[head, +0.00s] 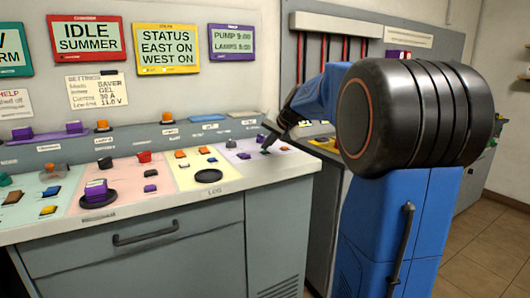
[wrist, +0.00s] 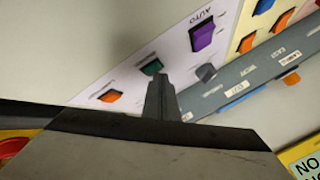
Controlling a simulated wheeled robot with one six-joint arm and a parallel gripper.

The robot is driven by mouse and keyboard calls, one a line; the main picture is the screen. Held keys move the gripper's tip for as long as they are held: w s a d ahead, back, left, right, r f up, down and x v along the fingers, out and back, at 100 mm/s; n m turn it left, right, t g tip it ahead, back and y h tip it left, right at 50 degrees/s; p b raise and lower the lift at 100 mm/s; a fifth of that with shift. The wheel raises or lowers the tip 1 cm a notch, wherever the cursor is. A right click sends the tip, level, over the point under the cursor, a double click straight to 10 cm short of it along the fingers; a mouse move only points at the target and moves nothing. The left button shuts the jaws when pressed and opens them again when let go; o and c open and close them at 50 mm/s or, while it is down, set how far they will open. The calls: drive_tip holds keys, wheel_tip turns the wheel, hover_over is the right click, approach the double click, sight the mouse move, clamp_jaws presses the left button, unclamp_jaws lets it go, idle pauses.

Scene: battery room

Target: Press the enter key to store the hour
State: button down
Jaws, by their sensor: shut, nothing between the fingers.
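My gripper (head: 268,140) reaches down over the lilac section at the right end of the sloping panel. In the wrist view its shut fingers (wrist: 159,80) hold nothing. Their tips are right beside a dark green key (wrist: 152,66) and partly cover it; I cannot tell whether they touch it. An orange key (wrist: 110,96) and a purple key (wrist: 202,37) marked AUTO lie on either side. The small labels by the green and orange keys are unreadable, so I cannot tell which is enter. A purple-framed display (head: 232,43) reads PUMP 9:00 and LAMPS 9:00.
A grey knob (wrist: 206,72) stands close to the fingers. A grey labelled ledge (wrist: 235,90) runs behind the keys. Yellow (head: 203,168) and pink sections with more keys lie to the left. Another console stands behind my arm.

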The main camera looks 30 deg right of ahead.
sight(267, 154)
drive_tip(key=shift+f, duration=0.15)
idle(0.5)
drive_tip(key=shift+r, duration=0.9)
drive_tip(key=shift+r, duration=0.15)
drive_tip(key=shift+r, duration=2.35)
